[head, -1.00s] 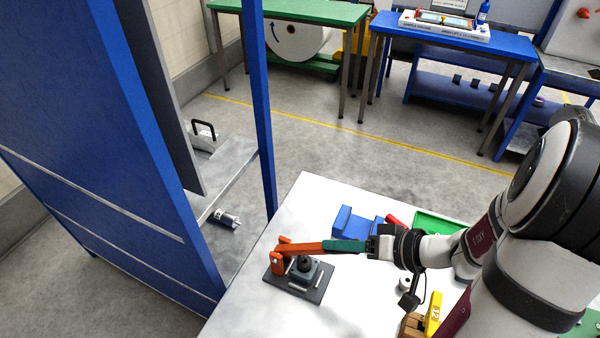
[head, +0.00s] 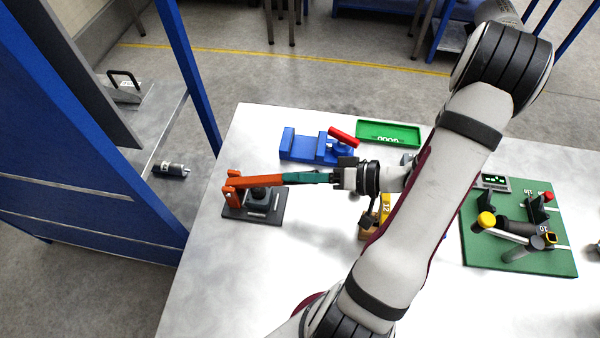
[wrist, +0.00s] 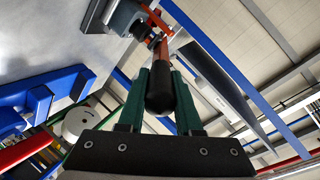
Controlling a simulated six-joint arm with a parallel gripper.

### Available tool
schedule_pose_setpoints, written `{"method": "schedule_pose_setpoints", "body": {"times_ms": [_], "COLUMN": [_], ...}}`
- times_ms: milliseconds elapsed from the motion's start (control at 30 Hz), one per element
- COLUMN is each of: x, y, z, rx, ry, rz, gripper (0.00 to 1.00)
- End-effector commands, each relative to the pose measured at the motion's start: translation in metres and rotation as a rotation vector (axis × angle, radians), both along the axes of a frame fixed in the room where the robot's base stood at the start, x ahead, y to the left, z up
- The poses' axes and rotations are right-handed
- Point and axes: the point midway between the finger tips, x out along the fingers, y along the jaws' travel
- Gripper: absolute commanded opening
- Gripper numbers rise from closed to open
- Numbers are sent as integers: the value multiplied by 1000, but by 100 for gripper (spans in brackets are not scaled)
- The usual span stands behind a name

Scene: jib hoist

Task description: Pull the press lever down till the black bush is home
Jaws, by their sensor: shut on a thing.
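The arbor press stands on a dark base plate (head: 235,212) at the left of the white table. Its orange lever (head: 255,181) runs nearly level from the pivot post at the left out to my gripper (head: 290,178). In the wrist view, the green fingers of my gripper (wrist: 160,75) close on both sides of the lever's black grip (wrist: 160,98). The black bush (head: 260,190) shows as a dark shape on the press block under the lever. It is partly hidden by the lever, and how deep it sits I cannot tell.
A blue vise (head: 300,146) with a red handle and a green tray (head: 388,134) lie behind the press. A yellow-and-brown block (head: 378,215) stands beside my wrist. A green fixture board (head: 520,245) lies at the right. The front left of the table is clear.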

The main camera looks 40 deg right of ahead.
Motion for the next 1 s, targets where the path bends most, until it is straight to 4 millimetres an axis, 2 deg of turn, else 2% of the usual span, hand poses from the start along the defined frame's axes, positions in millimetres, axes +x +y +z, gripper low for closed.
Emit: {"method": "schedule_pose_setpoints", "body": {"times_ms": [67, 100, 233, 733, 867, 1000], "x": [-1, -1, -1, -3, -20, -46], "y": [3, 3, 2, -3, -17, -40], "z": [-1, -1, -1, 2, 9, 21], "rx": [1, 1, 0, 0, -2, -3], "ry": [3, 3, 3, 1, 0, 0], "rz": [8, 8, 6, 1, -3, -3], "gripper": [0, 39, 62, 63, 63, 63]}}
